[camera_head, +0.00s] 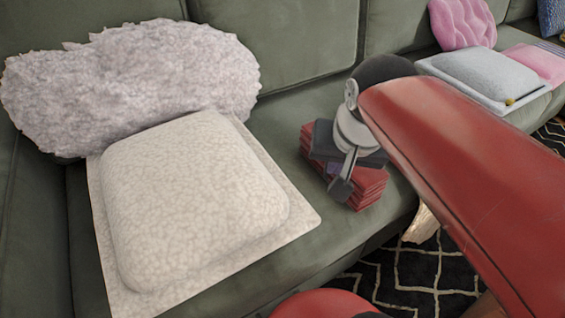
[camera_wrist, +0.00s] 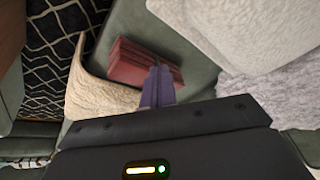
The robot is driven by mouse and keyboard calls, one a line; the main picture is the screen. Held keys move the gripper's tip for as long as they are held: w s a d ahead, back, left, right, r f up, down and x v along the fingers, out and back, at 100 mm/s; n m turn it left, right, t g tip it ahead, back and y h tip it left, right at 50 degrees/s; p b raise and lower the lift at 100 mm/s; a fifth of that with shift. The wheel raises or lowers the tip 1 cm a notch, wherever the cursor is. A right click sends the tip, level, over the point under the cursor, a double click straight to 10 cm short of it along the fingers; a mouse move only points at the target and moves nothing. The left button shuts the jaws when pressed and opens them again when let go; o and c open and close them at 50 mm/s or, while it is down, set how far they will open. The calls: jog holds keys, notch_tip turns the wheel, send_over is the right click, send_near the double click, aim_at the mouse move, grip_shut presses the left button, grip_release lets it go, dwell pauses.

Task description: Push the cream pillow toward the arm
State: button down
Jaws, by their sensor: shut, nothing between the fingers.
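The cream pillow (camera_head: 195,195) is a flat, square, textured cushion with a wide flange. It lies on the green sofa seat at the left in the head view. Part of it shows at the upper right of the wrist view (camera_wrist: 240,30). The sofa's left arm (camera_head: 28,215) is at the left edge of the head view. My gripper (camera_head: 341,188) is over the seat to the right of the pillow, apart from it. In the wrist view its purple-grey fingers (camera_wrist: 157,88) are together with nothing between them.
A red stack (camera_head: 370,192) lies on the seat beneath my gripper. A shaggy whitish pillow (camera_head: 135,85) leans behind the cream pillow. Pink and pale pillows (camera_head: 482,72) sit farther right. A black patterned rug (camera_head: 405,275) covers the floor. Some seat between pillow and stack is bare.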

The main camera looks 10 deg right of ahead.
jog(key=w+a+f+m+g+b, duration=0.2)
jog(key=w+f+m+b, duration=0.25)
jog(key=w, duration=0.55)
jog(key=w+a+f+m+g+b, duration=0.2)
jog(key=w+f+m+b, duration=0.3)
jog(key=w, duration=0.5)
jog(key=shift+m, duration=0.65)
jog(key=f, duration=0.4)
jog(key=f+b, duration=0.1)
jog(key=f, duration=0.3)
jog(key=shift+w+d+f, duration=0.15)
jog(key=shift+d, duration=0.05)
jog(key=shift+s+a, duration=0.25)
jog(key=shift+a, duration=0.35)
jog(key=shift+s+a, duration=0.2)
jog(key=shift+a, duration=0.35)
jog(key=shift+s+a, duration=0.25)
jog(key=shift+a, duration=0.45)
jog(key=s+a+p, duration=0.1)
jog(key=a, duration=0.3)
jog(key=s+a, duration=0.2)
jog(key=a, duration=0.2)
jog(key=s+a+p, duration=0.1)
jog(key=a, duration=0.3)
jog(key=shift+s+a+p, duration=0.25)
jog(key=shift+s+p, duration=0.1)
jog(key=shift+s, duration=0.05)
jog(key=shift+d, duration=0.15)
